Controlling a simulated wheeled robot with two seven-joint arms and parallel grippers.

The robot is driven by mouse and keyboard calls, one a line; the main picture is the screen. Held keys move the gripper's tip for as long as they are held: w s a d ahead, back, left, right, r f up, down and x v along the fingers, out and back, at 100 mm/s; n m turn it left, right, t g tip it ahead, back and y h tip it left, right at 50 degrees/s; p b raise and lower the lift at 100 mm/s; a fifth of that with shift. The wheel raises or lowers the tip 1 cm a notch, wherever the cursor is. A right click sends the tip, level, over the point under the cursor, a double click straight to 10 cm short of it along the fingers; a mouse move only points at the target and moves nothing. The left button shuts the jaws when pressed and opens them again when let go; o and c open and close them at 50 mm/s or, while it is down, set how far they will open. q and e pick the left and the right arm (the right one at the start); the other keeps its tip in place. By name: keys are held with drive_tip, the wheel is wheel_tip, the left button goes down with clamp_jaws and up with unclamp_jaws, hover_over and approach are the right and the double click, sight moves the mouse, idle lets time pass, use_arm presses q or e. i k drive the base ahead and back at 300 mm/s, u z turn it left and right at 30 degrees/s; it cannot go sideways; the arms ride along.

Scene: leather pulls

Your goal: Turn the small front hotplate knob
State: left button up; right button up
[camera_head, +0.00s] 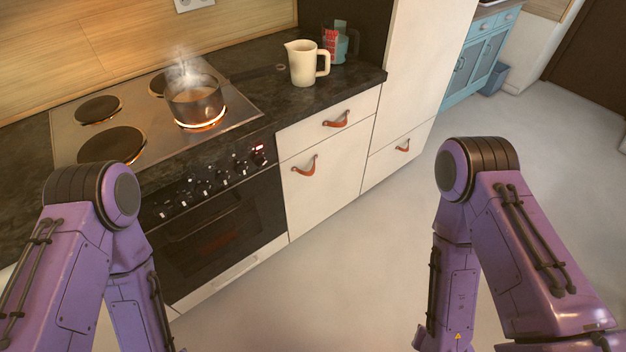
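A row of several dark knobs (203,188) runs along the front panel of the oven under the cooktop. Which knob belongs to the small front hotplate cannot be told from here. A steaming pot (195,103) stands on the front right hotplate (203,125), whose rim glows orange. A red light (258,150) shows near the right end of the panel. My purple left arm is in front of the stove at the left, and my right arm is over the floor at the right. Both grippers are out of the picture.
A cream jug (302,63) and a glass measuring jug (341,45) stand on the dark counter (262,85). White drawers with leather pulls (305,166) are right of the oven. The floor (345,270) between my arms is clear.

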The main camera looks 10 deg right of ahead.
sight(260, 160)
drive_tip(key=z, duration=0.7)
drive_tip(key=k, duration=0.95)
drive_tip(key=z, duration=1)
drive_tip(key=i, duration=1.6)
drive_tip(key=u, duration=1.3)
drive_tip(key=i, duration=0.35)
drive_tip(key=u, duration=0.4)
